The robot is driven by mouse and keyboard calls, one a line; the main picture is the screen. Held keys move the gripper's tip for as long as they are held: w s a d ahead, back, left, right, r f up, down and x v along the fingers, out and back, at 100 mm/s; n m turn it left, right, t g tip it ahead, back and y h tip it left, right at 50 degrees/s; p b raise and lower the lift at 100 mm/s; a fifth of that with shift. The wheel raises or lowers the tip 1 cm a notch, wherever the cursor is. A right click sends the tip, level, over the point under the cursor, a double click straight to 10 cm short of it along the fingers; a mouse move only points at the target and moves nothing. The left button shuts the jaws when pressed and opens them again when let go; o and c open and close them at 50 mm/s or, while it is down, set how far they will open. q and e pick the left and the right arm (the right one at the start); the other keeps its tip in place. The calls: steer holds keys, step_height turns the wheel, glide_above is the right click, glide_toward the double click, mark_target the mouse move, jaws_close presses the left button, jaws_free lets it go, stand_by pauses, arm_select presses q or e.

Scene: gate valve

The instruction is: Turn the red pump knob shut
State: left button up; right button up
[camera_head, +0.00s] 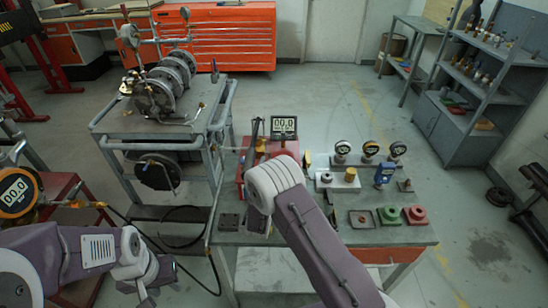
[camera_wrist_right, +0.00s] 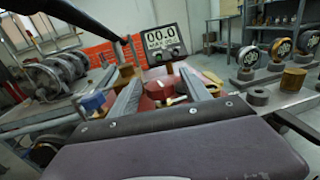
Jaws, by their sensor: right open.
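The red pump (camera_head: 246,166) stands on the workbench with a digital display (camera_head: 284,126) reading 00.0 behind it. In the right wrist view the display (camera_wrist_right: 163,42) rises just beyond my right gripper (camera_wrist_right: 160,78). Its two grey fingers are apart, with part of the pump's red body (camera_wrist_right: 148,104) between and below them. In the head view my right arm hides much of the pump. My left gripper (camera_head: 147,288) hangs low at left, away from the pump; its jaw gap is unclear.
A grey cart (camera_head: 113,117) with a flanged pipe assembly stands left of the bench. Gauges (camera_head: 370,149), a green valve part (camera_head: 389,215) and a red valve part (camera_head: 416,214) sit on the bench's right. A large orange-rimmed gauge (camera_head: 17,193) is far left. Floor behind the bench is clear.

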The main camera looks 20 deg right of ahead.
steer(key=shift+x, duration=1.3)
jaws_close()
steer(key=shift+d+m+g+h+b, duration=0.1)
steer(key=shift+m+g+h+b, duration=0.2)
steer(key=shift+m+h+b, duration=0.35)
steer(key=shift+s+d+r+g+h, duration=0.1)
steer(key=shift+g+h, duration=0.2)
steer(key=shift+h, duration=0.15)
jaws_free()
